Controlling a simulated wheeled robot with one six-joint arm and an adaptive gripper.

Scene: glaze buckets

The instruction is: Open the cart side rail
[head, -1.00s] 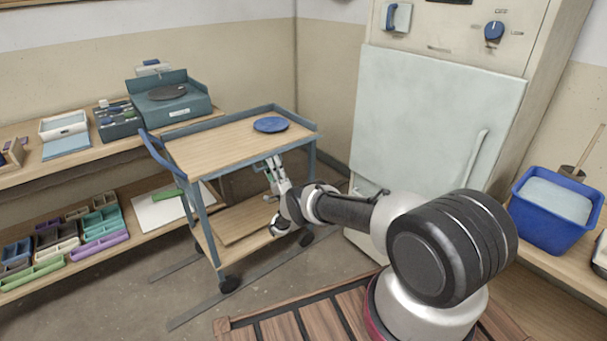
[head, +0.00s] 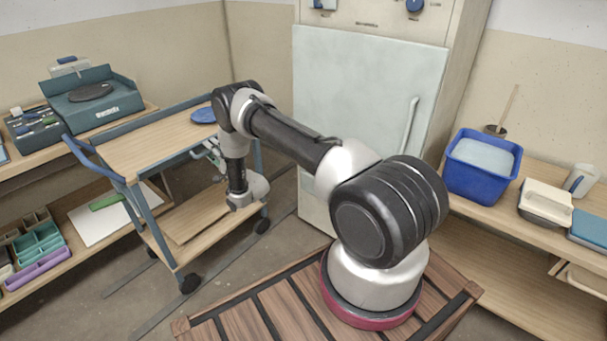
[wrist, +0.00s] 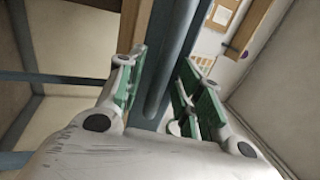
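The cart (head: 150,146) stands left of my arm, with a wooden top, blue-grey frame and lower shelf. A blue-grey rail (head: 165,123) edges its far side, and a curved blue handle (head: 84,155) is at its left end. My gripper (head: 211,152) is at the near edge of the cart top, toward its right end, partly hidden by my arm. In the wrist view, its green-padded fingers (wrist: 160,88) are apart, with a blue-grey bar (wrist: 172,62) running between them. I cannot tell which cart bar this is or whether the pads touch it.
A blue plate (head: 204,116) lies on the cart top. A shelf with a turntable-like device (head: 92,97) is behind left. A pale cabinet door (head: 350,105) stands behind my arm. A blue bucket (head: 477,172) is on the right bench. Floor is clear before the cart.

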